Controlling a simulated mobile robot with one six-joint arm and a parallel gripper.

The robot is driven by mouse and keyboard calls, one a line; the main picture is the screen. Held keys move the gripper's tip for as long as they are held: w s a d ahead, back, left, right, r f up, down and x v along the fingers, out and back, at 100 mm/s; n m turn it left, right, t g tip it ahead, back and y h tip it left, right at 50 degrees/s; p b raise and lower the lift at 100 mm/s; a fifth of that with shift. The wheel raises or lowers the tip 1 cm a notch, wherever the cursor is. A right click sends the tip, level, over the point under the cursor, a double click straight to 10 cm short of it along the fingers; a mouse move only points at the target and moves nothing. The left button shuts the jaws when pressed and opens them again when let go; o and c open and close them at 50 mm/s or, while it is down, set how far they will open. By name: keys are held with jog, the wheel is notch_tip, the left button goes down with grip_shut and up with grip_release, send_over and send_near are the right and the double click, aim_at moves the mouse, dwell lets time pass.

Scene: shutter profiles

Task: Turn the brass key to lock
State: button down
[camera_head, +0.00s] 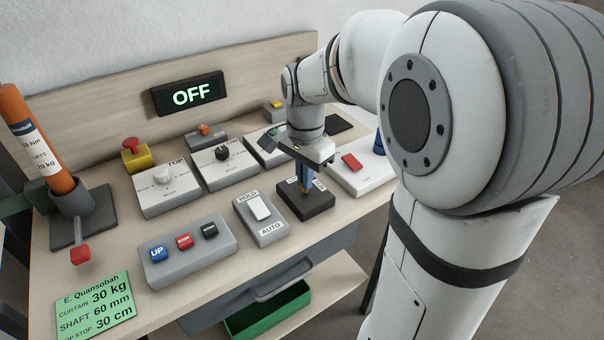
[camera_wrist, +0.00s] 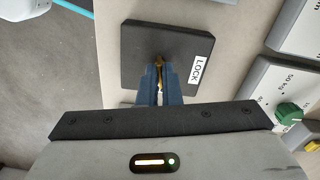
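The brass key (camera_wrist: 159,66) stands in a dark block (camera_head: 320,208) near the front right of the bench. The block also shows in the wrist view (camera_wrist: 138,40), with a white LOCK label (camera_wrist: 201,70) beside the key. My gripper (camera_head: 304,188) points down over the block, and its blue fingers (camera_wrist: 160,82) close around the key from both sides. The fingers cover much of the key in both views, so its exact angle is hard to tell.
A HOLD/AUTO rocker switch (camera_head: 261,216) stands left of the block. A control box with a red rocker (camera_head: 364,176) is on its right. Dial boxes (camera_head: 166,190) stand behind. A panel (camera_head: 188,93) reads OFF. A grey button box (camera_head: 190,251) sits front left.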

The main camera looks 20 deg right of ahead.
jog(key=n+p, duration=0.1)
jog(key=n, duration=0.3)
jog(key=shift+d+r+n, duration=0.1)
jog(key=shift+n, duration=0.2)
jog(key=n+p, duration=0.1)
jog(key=n, duration=0.2)
jog(key=shift+n, duration=0.4)
jog(key=n, duration=0.3)
jog(key=shift+p, duration=0.35)
jog(key=shift+w+n, duration=0.1)
jog(key=shift+n, duration=1.8)
jog(key=c, duration=1.6)
grip_release()
notch_tip(320, 180, up, 8)
jog(key=shift+f+p, duration=0.1)
jog(key=shift+p, duration=0.5)
